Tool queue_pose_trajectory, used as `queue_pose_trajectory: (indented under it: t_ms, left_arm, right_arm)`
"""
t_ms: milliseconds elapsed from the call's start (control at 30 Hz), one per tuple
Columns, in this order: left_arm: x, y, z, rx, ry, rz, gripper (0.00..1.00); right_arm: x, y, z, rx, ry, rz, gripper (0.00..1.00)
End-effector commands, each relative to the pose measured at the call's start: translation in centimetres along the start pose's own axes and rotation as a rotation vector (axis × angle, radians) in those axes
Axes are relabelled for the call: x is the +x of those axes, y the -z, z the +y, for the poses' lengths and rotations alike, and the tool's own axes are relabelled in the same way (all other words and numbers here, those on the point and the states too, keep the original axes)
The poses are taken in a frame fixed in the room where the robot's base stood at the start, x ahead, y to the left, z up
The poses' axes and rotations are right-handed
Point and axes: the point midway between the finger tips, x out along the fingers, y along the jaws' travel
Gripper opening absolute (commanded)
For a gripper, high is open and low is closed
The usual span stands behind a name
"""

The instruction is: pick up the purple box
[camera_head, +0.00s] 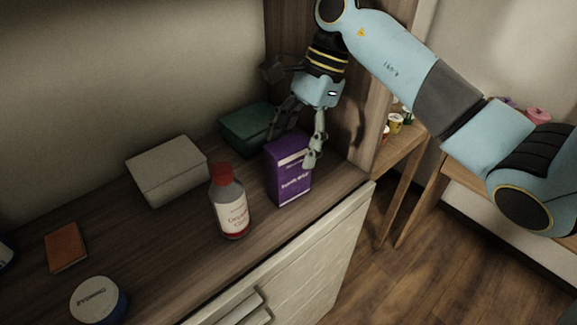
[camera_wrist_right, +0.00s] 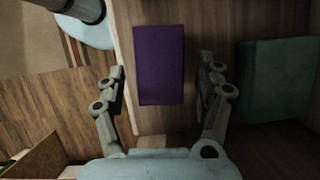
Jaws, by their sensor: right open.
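The purple box (camera_head: 289,172) stands upright on the wooden counter, near its front edge and right end. In the right wrist view the purple box (camera_wrist_right: 160,64) shows from above, between the two fingers. My right gripper (camera_head: 297,146) is open just above the box, with one finger on its near right side and the other toward its back left. In the wrist view my right gripper (camera_wrist_right: 162,88) has a finger on each side, with gaps to the box. My left gripper is not in view.
A white bottle with a red cap (camera_head: 230,205) stands close left of the box. A green box (camera_head: 246,130) sits behind it, also in the wrist view (camera_wrist_right: 275,80). A grey box (camera_head: 167,170), brown box (camera_head: 66,246) and round tin (camera_head: 98,300) lie left. A wooden wall (camera_head: 345,125) rises at right.

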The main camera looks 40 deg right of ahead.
Motion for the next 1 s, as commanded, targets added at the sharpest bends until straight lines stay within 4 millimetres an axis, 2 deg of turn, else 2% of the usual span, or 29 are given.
queue_pose_trajectory:
  t_ms: [200,300,600,1000]
  left_arm:
    - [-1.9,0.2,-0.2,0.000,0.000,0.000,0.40]
    - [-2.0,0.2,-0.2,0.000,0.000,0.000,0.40]
    - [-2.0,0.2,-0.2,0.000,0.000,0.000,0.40]
    - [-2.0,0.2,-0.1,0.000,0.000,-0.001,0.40]
  right_arm:
    - [2.9,0.3,0.1,0.004,-0.004,-0.003,0.70]
    - [4.3,0.4,0.0,0.003,-0.002,-0.003,0.70]
    - [5.1,0.5,0.0,0.001,0.000,-0.001,0.70]
    - [5.1,0.5,0.0,0.001,0.000,-0.001,0.19]
